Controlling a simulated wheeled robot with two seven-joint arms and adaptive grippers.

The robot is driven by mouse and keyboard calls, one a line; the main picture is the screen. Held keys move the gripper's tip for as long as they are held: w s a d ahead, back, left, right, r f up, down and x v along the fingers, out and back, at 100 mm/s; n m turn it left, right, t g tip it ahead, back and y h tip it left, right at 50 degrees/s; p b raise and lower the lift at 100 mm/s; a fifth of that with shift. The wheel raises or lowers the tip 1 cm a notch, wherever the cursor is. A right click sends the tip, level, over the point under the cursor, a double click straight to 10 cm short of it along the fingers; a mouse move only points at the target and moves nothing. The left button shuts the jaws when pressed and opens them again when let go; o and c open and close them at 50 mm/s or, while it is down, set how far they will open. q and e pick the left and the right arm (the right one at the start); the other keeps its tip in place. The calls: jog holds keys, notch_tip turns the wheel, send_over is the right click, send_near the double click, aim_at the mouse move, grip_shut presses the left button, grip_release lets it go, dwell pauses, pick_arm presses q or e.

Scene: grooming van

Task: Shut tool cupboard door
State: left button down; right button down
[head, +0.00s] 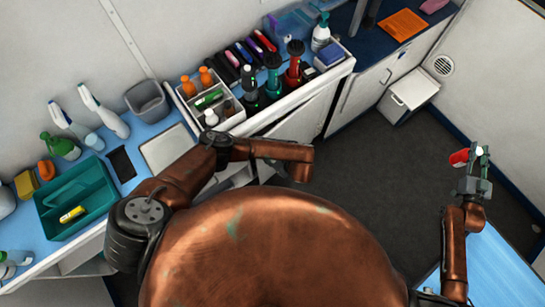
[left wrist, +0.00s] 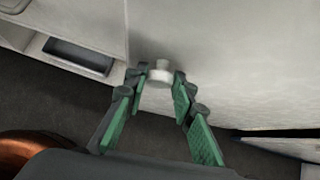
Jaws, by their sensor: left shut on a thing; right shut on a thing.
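In the left wrist view the pale tool cupboard door (left wrist: 230,65) fills the upper right, with a small whitish round knob (left wrist: 159,72) near its left edge. My left gripper (left wrist: 160,82) has its green-padded fingertips closed on either side of the knob. In the head view a white cupboard door panel (head: 304,118) stands below the counter, partly hidden by my left arm; how far it stands open is hard to tell. The left fingers are hidden there. My right gripper (head: 471,166) is shut on a red object with a white end (head: 460,157), held up at the right.
The blue-topped counter (head: 107,218) carries bottles, a teal tote (head: 78,200), a grey bin (head: 148,101) and a white caddy (head: 211,98). A white bin (head: 408,95) stands on the dark floor (head: 375,160). A blue surface (head: 490,265) lies lower right. The middle floor is clear.

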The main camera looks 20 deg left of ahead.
pick_arm(q)
jog(key=a, duration=0.1)
jog(key=w+a, duration=0.1)
jog(key=a, duration=0.1)
jog(key=w+a, duration=0.1)
jog(key=shift+w+a+r, duration=0.1)
jog(key=shift+w+a, duration=0.1)
jog(key=shift+w, duration=0.05)
jog(key=c, duration=1.6)
grip_release()
jog(key=shift+w+a, duration=0.1)
jog(key=v, duration=1.2)
jog(key=shift+s, duration=0.3)
